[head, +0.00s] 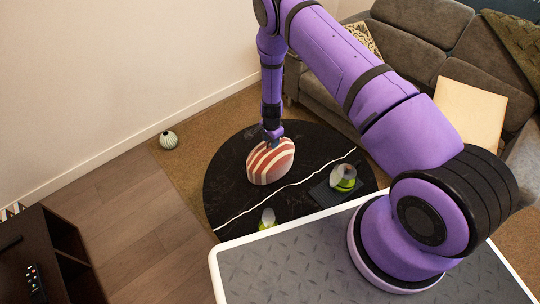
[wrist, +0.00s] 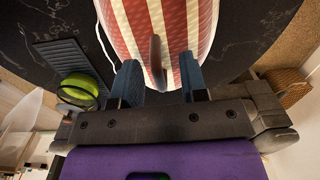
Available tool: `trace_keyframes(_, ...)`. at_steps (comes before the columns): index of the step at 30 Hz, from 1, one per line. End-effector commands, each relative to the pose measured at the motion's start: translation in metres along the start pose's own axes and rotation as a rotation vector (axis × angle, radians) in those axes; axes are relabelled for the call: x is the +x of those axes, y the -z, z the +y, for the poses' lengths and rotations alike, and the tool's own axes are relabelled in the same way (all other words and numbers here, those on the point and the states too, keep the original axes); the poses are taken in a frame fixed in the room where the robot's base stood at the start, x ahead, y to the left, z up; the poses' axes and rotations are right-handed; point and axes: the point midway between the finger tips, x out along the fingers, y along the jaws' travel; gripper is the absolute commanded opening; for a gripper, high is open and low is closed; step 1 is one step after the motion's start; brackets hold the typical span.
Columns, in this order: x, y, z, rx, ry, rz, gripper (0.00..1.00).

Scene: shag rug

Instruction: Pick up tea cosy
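The tea cosy (head: 270,162), a rounded cover with red-brown and white stripes, sits on the black round table. It fills the upper middle of the wrist view (wrist: 180,22), where a narrow reddish-brown tab (wrist: 156,62) stands out from it. My gripper (head: 272,134) is at the top of the cosy. In the wrist view its two blue fingers are apart, one on each side of the tab, with gaps visible between the tab and both fingers (wrist: 160,68). I cannot tell whether the fingertips touch the striped surface.
The black table (head: 225,200) also holds a dark ribbed tray (head: 325,194) with a green item under a clear cover (head: 343,177), and another green item (head: 267,219) near the front. A sofa (head: 400,60) stands behind.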

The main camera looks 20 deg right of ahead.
Motion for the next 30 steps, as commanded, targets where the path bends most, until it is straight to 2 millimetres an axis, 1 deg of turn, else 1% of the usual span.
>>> trace_keyframes(6, 0.001, 0.0, 0.0, 0.0, 0.001, 0.0, 0.4)
trace_keyframes(7, 0.001, 0.0, 0.0, 0.0, 0.001, 0.0, 0.35)
trace_keyframes(8, 0.001, 0.0, 0.0, 0.0, 0.001, 0.0, 0.28)
trace_keyframes(9, 0.001, 0.0, 0.0, 0.0, 0.001, 0.0, 0.19)
trace_keyframes(11, 0.001, 0.0, 0.0, 0.0, 0.0, 0.0, 0.05)
trace_keyframes(12, 0.001, 0.0, 0.0, 0.0, 0.0, 0.0, 0.0)
trace_keyframes(23, 0.0, 0.0, 0.0, 0.0, 0.001, 0.0, 0.0)
trace_keyframes(26, -0.003, 0.0, 0.0, -0.001, 0.001, 0.001, 0.0)
trace_keyframes(30, -0.014, 0.0, -0.001, -0.001, 0.002, 0.001, 0.0)
